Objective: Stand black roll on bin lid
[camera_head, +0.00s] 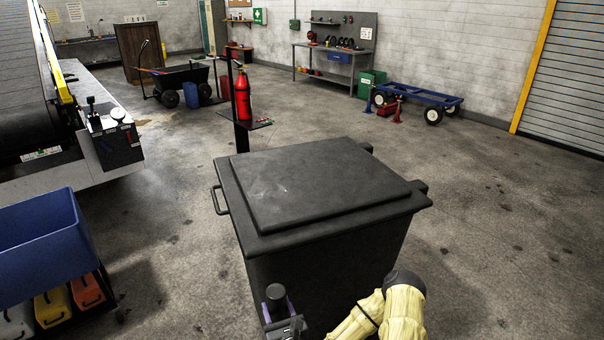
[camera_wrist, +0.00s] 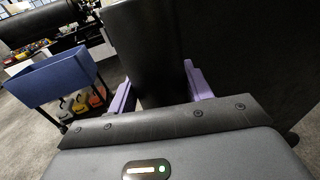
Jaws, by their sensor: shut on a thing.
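The dark bin (camera_head: 320,270) stands in front of me in the head view. Its flat black lid (camera_head: 325,185) is closed and bare apart from small pale scuffs. My gripper (camera_head: 283,318) is low at the near side of the bin, below lid level. It is shut on the black roll (camera_head: 275,292), whose round top shows upright in the head view. In the wrist view the roll (camera_wrist: 143,45) stands between the purple fingers (camera_wrist: 160,88). Its lower part is hidden behind the gripper body. A dark surface close on the right there seems to be the bin's wall.
A blue tub (camera_head: 42,240) on a stand, with coloured cases beneath, is at the left. The belt machine (camera_head: 70,110) is behind it. A post with a small shelf (camera_head: 245,122) and red extinguisher (camera_head: 242,95) stands just beyond the bin.

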